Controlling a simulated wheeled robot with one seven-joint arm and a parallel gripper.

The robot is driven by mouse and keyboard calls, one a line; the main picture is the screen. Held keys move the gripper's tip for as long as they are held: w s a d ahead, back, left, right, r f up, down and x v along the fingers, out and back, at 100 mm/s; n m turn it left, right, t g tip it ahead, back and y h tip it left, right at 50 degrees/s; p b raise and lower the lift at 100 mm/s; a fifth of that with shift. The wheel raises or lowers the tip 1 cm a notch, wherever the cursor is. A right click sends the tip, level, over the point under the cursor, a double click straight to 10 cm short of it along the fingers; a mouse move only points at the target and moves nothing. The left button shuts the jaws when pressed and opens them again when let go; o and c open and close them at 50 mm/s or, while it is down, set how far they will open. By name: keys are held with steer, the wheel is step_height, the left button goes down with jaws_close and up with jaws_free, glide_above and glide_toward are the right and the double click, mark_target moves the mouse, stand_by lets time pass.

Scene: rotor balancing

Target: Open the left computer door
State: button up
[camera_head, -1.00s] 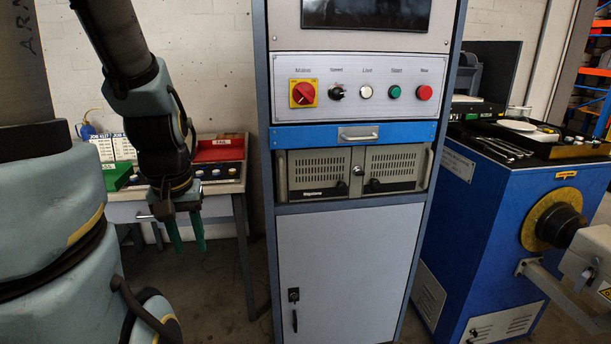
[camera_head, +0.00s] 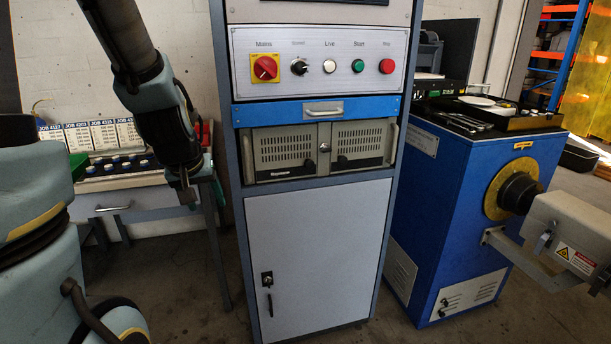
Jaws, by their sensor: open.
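The computer (camera_head: 323,172) is a beige rack unit in the tall grey cabinet, under a blue drawer. Its left door (camera_head: 284,148) is a vented panel and looks shut. The right door (camera_head: 357,142) beside it also looks shut. A round lock (camera_head: 324,147) sits between the two doors. My gripper (camera_head: 188,198) hangs pointing down, left of the cabinet and apart from it, lower in the picture than the left door. It is open and holds nothing that I can see. Its fingers show narrowly, one mostly behind the other.
The blue drawer (camera_head: 365,105) with a metal handle is just above the computer. A control panel (camera_head: 345,50) with a red mains switch is higher up. A lower cabinet door (camera_head: 330,250) is shut. A blue machine (camera_head: 450,200) stands right. A workbench (camera_head: 140,195) stands behind my arm.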

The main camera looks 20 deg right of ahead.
steer(key=w+d+f+t+h+b, duration=0.1)
steer(key=w+d+f+t+b, duration=0.15)
steer(key=d, duration=0.35)
steer(key=w+d+f+t+b, duration=0.1)
steer(key=w+d, duration=0.2)
steer(key=d, duration=0.2)
steer(key=t+b, duration=0.9)
glide_toward(310, 166)
steer(key=shift+n+y, duration=0.3)
steer(key=w, duration=0.2)
steer(key=w+d, duration=0.1)
steer(key=w, duration=0.2)
steer(key=w+p, duration=0.1)
steer(key=w, duration=0.2)
steer(key=shift+w+d, duration=0.1)
steer(key=shift+d, duration=0.1)
jaws_close()
